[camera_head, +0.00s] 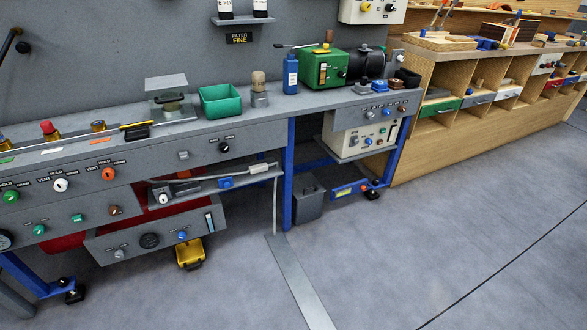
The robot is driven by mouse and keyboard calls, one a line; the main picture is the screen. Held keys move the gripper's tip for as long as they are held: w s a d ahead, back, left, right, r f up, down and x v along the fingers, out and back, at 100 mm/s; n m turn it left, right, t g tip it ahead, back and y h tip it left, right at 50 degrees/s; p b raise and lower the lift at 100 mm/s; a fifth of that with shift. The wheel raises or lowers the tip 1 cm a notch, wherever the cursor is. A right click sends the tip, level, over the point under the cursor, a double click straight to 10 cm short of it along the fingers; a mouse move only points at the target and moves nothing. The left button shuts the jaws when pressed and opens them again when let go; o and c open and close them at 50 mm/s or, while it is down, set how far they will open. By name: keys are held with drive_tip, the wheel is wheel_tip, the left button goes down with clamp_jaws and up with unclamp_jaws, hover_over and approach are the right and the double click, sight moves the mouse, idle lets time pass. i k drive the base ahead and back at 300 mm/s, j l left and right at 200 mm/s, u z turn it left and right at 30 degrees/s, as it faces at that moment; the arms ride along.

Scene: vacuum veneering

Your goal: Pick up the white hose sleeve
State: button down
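A small whitish cylinder (259,168), which looks like the white hose sleeve, sits at the right end of a thin grey hose or rod (217,176). It lies on the grey shelf (272,176) under the bench top, left of the blue leg. It is small in the picture, and I cannot tell whether it is around the hose or beside it. My gripper is not in view, and nothing is seen touching the sleeve.
A blue clip-like part (226,183) lies on the same shelf. Below it an open grey drawer (150,238) juts out. The blue bench leg (290,165) and a grey bin (308,200) stand to the right. A yellow box (190,253) is on the floor. Floor in front is mostly clear.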

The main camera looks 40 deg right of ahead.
sight(259, 168)
drive_tip(key=k+z, duration=0.35)
drive_tip(key=z, duration=0.15)
drive_tip(key=l+u, duration=0.25)
drive_tip(key=l, duration=0.65)
drive_tip(key=l+u, duration=0.25)
drive_tip(key=l, duration=0.6)
